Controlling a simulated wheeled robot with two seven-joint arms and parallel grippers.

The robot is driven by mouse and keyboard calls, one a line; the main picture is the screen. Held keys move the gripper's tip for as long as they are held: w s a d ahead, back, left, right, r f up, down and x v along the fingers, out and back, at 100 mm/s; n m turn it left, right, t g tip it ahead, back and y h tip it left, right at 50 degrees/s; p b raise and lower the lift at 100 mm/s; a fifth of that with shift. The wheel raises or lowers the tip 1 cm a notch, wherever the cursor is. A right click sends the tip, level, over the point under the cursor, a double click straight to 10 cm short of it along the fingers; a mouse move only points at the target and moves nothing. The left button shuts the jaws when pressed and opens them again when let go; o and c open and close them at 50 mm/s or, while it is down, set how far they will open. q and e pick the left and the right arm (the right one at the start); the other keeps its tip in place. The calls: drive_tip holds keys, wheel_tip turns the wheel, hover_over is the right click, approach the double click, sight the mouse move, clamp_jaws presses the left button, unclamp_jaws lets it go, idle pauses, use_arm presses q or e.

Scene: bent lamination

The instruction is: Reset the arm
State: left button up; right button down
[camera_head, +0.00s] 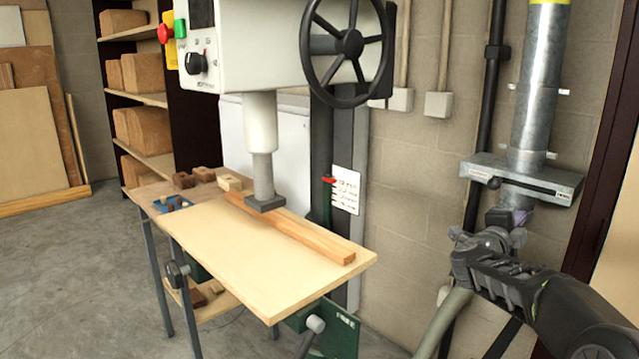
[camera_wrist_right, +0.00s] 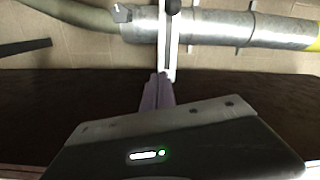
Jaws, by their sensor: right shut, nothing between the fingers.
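My right gripper (camera_head: 492,222) is in the right part of the head view, in front of the metal duct and to the right of the wooden table. Its fingers are shut with nothing between them. In the right wrist view the closed purple-grey fingertips (camera_wrist_right: 158,92) point toward the metal duct (camera_wrist_right: 205,25) and its slide gate (camera_wrist_right: 168,50). I cannot tell whether the fingertips touch the gate. In the head view the gate (camera_head: 520,178) sits across the duct (camera_head: 535,80), just above the gripper. My left gripper is not in view.
A drill press (camera_head: 245,50) with a black handwheel (camera_head: 349,42) stands over the wooden table (camera_head: 230,240). A wood strip (camera_head: 305,236) lies under its foot. Shelves with wood blocks (camera_head: 140,125) stand at the back left. A flexible hose (camera_head: 440,325) hangs beside my right arm.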

drive_tip(key=a+f+n+t+y+p, duration=0.1)
drive_tip(key=a+f+n+y, duration=0.5)
drive_tip(key=a+f, duration=0.6)
drive_tip(key=a+f+n+y, duration=0.5)
drive_tip(key=a+f+n, duration=0.3)
drive_tip(key=f, duration=0.8)
drive_tip(key=s+a+f+n+g+y+p, duration=0.1)
drive_tip(key=s+a+f+n+g+y, duration=0.35)
drive_tip(key=s+a+f, duration=0.85)
drive_tip(key=s+a+f+n+g+y, duration=0.1)
drive_tip(key=s+a+f+g, duration=0.1)
drive_tip(key=s, duration=0.8)
drive_tip(key=s+a+f+n+g+y+p, duration=0.1)
drive_tip(key=s+a+f+n+g, duration=0.1)
drive_tip(key=s, duration=0.7)
drive_tip(key=s+a+f+n+g+y+p, duration=0.1)
drive_tip(key=s+a+f+n+g, duration=0.1)
drive_tip(key=s+a+f, duration=0.4)
drive_tip(key=s+g, duration=0.1)
drive_tip(key=s, duration=0.3)
drive_tip(key=shift+s+f, duration=0.35)
drive_tip(key=shift+f, duration=0.05)
drive_tip(key=shift+w, duration=0.1)
